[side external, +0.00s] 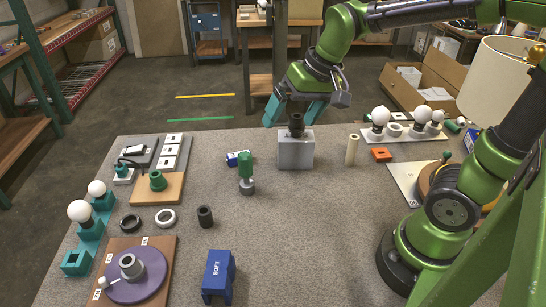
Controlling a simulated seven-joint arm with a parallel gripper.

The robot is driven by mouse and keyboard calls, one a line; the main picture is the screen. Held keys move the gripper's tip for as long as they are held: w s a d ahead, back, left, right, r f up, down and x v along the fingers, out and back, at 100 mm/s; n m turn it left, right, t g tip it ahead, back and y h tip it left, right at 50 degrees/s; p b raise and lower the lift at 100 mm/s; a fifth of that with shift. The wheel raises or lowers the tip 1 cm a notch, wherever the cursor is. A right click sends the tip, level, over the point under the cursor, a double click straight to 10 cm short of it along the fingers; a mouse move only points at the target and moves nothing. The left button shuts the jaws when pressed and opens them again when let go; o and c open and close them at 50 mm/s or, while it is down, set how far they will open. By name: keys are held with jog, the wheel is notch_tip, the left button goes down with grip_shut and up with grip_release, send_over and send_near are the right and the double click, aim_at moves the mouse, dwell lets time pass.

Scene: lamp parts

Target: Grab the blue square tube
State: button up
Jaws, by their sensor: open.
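A small blue block with a white patch (238,158) lies on the grey table, left of centre and behind a green and grey part. It may be the blue square tube; I cannot see whether it is hollow. A larger blue piece marked SOFT (219,274) stands at the front of the table, with an opening below. My gripper (292,115) has teal fingers, is open and points down. It is above and right of the small blue block, near a dark cylinder (296,126) on a grey block (295,153). I cannot tell whether a finger touches the cylinder.
The green and grey upright part (246,173) stands close to the small blue block. A cream tube (351,151) stands right of the grey block. Dark and white rings, bulbs and wooden boards fill the left side. The table's front middle is mostly clear.

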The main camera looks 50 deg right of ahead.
jog(key=w+d+f+m+g+h, duration=0.1)
jog(key=w+d+f+g, duration=0.15)
jog(key=w, duration=0.75)
jog(key=w+d+f+m+g+h, duration=0.1)
jog(key=w+f+g, duration=0.15)
jog(key=w, duration=0.85)
jog(key=shift+t, duration=0.4)
jog(key=f, duration=1.1)
jog(key=shift+s+a+f, duration=0.25)
jog(key=shift+w+d+f, duration=0.1)
jog(key=shift+f, duration=1.45)
jog(key=shift+w+d+f, duration=0.1)
jog(key=shift+f, duration=1.4)
jog(key=shift+c, duration=0.2)
jog(key=c, duration=1)
jog(key=shift+r, duration=0.1)
